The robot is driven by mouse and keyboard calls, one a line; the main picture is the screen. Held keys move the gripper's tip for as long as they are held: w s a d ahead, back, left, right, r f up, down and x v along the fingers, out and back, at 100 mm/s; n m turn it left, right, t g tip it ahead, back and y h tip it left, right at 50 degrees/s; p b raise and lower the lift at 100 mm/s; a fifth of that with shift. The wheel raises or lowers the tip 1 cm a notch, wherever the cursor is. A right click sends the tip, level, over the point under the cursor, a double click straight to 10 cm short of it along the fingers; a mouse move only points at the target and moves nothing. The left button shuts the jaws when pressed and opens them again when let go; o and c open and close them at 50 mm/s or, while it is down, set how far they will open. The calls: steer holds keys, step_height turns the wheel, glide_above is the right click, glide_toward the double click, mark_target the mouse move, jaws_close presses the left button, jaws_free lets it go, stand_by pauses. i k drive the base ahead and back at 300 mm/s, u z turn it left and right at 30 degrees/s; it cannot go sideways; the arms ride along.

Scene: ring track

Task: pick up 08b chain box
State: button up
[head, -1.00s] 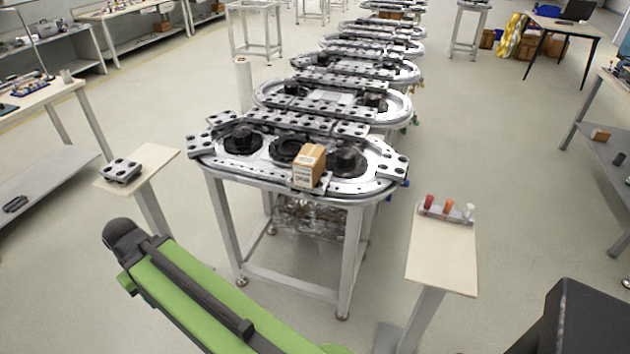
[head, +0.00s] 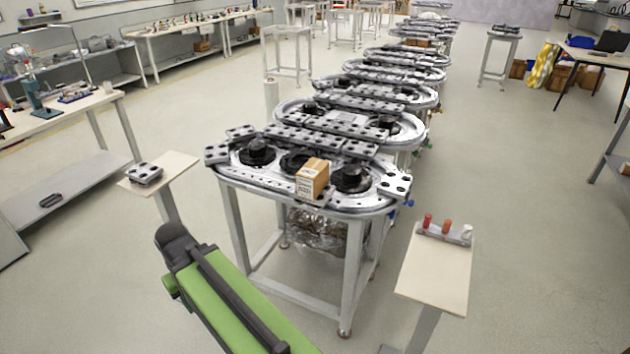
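A small brown cardboard box (head: 312,178) with a printed label on its front stands upright on the near edge of the closest ring track table (head: 330,203). I cannot read the label. Part of my green and black arm shows at the bottom of the head view, in front of and below the table. My gripper is not clearly seen, and nothing touches the box.
A pale stand (head: 437,270) with red, orange and white pegs is at the near right. Another stand (head: 168,180) holding a black and white block is at the left. More ring tracks run back in a row. Open floor (head: 525,200) lies to the right.

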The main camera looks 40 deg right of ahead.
mark_target(311, 180)
steer(key=i, duration=0.85)
steer(key=u, duration=0.05)
